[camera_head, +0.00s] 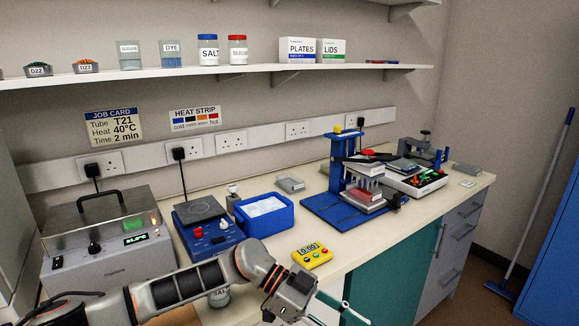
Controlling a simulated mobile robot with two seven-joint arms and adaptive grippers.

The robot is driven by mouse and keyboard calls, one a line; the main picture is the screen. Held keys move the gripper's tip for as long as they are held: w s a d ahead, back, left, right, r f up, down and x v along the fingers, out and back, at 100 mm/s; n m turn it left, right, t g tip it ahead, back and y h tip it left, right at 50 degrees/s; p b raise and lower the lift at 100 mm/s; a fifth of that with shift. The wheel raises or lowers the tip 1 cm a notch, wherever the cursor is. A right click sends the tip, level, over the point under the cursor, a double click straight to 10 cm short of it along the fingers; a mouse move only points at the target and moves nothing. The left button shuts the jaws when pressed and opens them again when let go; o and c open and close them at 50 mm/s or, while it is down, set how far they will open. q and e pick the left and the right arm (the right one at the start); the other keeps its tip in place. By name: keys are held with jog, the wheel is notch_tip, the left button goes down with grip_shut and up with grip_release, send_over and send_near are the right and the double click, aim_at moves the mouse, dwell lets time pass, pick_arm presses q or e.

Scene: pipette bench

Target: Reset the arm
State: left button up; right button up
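My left arm reaches in from the lower left, across the front of the bench. Its gripper (312,299) is low in front of the bench's front edge, below the yellow timer (312,255). The fingers are small and partly cut off by the bottom edge, so I cannot tell whether they are open or shut. A thin teal and white piece (345,302) shows beside the fingers; I cannot tell whether it is held. My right arm and gripper are not in view.
A heater box (105,262) stands at left, then a blue hotplate (208,232), a blue tub (264,215) and a blue pipette stand (335,208).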

pick_arm(q)
jog(key=s+d+r+t+h, duration=0.2)
jog(key=s+d+r+h, duration=0.15)
jog(key=h, duration=0.25)
jog(key=w+a+f+n+t+y, duration=0.35)
jog(key=a+f+n+t, duration=0.25)
jog(key=a+n+t, duration=0.3)
jog(key=w+a+f+n+t+y, duration=0.35)
jog(key=a+f+n+t, duration=0.3)
jog(key=t, duration=0.35)
jog(key=s+a+f+n+g+y, duration=0.2)
jog(key=s+a+f+y, duration=0.6)
jog(key=s+a+f, duration=0.9)
jog(key=a+f+g, duration=0.2)
jog(key=a, duration=0.1)
jog(key=shift+a+g, duration=0.3)
jog(key=shift+g, duration=0.1)
jog(key=shift+n, duration=0.25)
jog(key=shift+d, duration=0.1)
